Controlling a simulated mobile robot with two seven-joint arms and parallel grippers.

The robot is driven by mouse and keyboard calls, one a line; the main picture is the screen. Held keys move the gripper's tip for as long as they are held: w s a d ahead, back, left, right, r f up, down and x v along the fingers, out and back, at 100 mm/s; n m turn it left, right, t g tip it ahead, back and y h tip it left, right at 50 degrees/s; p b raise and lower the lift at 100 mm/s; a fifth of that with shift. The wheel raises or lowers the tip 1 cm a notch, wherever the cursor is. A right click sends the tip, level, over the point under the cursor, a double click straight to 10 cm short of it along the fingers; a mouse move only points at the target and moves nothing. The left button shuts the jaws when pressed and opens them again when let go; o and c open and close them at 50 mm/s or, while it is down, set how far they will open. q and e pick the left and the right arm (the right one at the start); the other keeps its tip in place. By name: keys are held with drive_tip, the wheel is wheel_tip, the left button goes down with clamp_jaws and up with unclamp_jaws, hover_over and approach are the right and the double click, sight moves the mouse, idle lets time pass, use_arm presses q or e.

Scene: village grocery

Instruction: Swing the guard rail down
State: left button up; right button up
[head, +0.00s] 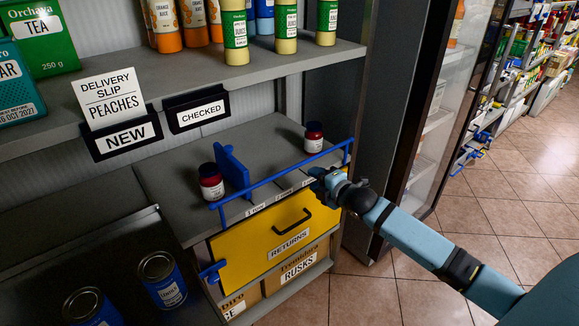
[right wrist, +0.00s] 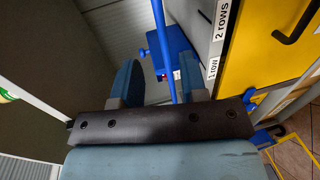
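The blue guard rail (head: 275,178) runs raised along the front edge of the grey shelf above the yellow drawer, with a post at each end. It also shows in the right wrist view (right wrist: 161,35) as a thin blue bar. My right gripper (head: 318,182) is at the rail's front, right of its middle. In the right wrist view its two fingers (right wrist: 160,80) are apart, and the rail passes between them. Whether either finger touches the rail I cannot tell. My left gripper is not in view.
Behind the rail stand two dark red jars (head: 211,184) (head: 313,138) and a blue divider (head: 233,168). Below is the yellow RETURNS drawer (head: 250,249) with a black handle; a blue bracket (head: 211,272) sits at its lower left. A dark upright frame (head: 385,120) stands to the right.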

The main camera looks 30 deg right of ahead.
sight(293, 168)
drive_tip(key=x, duration=1)
drive_tip(key=shift+w+f+b, duration=0.1)
drive_tip(key=shift+w+b, duration=0.25)
drive_tip(key=shift+b, duration=0.05)
clamp_jaws()
